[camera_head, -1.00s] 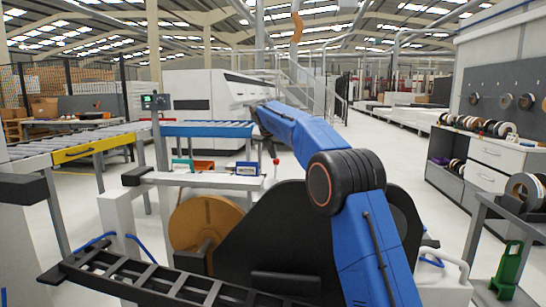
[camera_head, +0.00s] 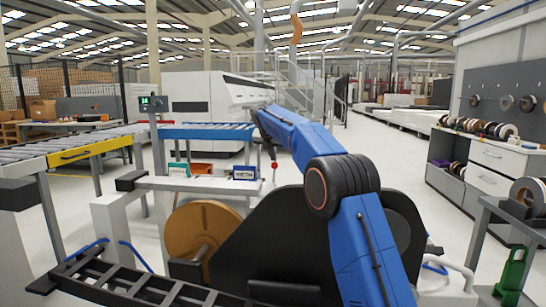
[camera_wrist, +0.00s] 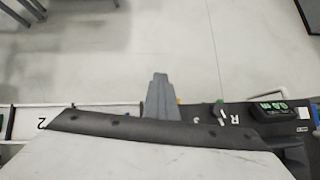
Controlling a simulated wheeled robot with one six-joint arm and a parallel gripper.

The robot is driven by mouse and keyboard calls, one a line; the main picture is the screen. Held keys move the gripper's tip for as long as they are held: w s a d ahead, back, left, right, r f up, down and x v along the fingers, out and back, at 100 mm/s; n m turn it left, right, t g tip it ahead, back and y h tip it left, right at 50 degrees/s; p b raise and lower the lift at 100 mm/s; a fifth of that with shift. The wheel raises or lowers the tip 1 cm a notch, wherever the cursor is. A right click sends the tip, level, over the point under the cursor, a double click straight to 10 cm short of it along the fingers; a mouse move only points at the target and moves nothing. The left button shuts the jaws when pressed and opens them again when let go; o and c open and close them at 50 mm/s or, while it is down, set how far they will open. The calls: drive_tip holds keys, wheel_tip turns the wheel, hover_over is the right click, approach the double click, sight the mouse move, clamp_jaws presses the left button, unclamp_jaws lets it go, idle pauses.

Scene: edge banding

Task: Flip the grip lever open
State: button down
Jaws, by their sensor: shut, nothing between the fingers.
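My gripper (camera_wrist: 160,78) shows in the wrist view as two grey fingers pressed together, with nothing between them. It points at a narrow strip with markings. Just right of the fingers, a small pale lever-like piece with a green part (camera_wrist: 219,113) stands on the dark section of that strip; I cannot tell whether it is the grip lever. In the head view, the end of my blue arm hangs near a thin upright with a red knob (camera_head: 274,164). The fingertips are too small to make out there, and contact cannot be told.
A dark unit with green lit digits (camera_wrist: 272,107) sits at the right in the wrist view. In the head view, a brown roll (camera_head: 190,232) and a black plate (camera_head: 285,235) stand in front. Open floor lies beyond.

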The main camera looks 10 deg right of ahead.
drive_tip(key=shift+f, duration=0.5)
drive_tip(key=v, duration=1.8)
drive_tip(key=shift+w+r, duration=0.2)
drive_tip(key=shift+r, duration=0.1)
